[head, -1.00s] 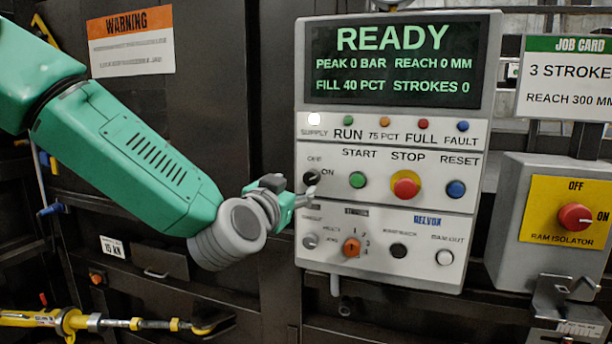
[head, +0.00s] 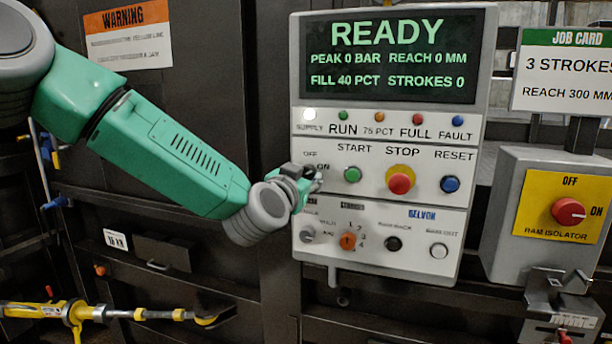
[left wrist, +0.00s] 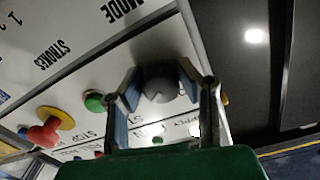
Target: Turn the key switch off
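The key switch (left wrist: 160,90) shows in the left wrist view as a round grey-black knob on the light panel. In the head view it is largely hidden behind my left gripper (head: 310,181), beside the OFF and ON labels. In the left wrist view my left gripper (left wrist: 166,80) has one finger on each side of the knob, with gaps visible, so it looks open around it. Whether a finger touches the knob I cannot tell. The control panel (head: 460,216) has a screen (head: 393,55) reading READY, and its white supply lamp (head: 310,115) is lit. My right gripper is not in view.
Right of my gripper are the green start button (head: 352,174), the red stop button (head: 400,182) and the blue reset button (head: 450,184). An orange selector (head: 348,241) sits below. The ram isolator box (head: 502,232) stands at the right.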

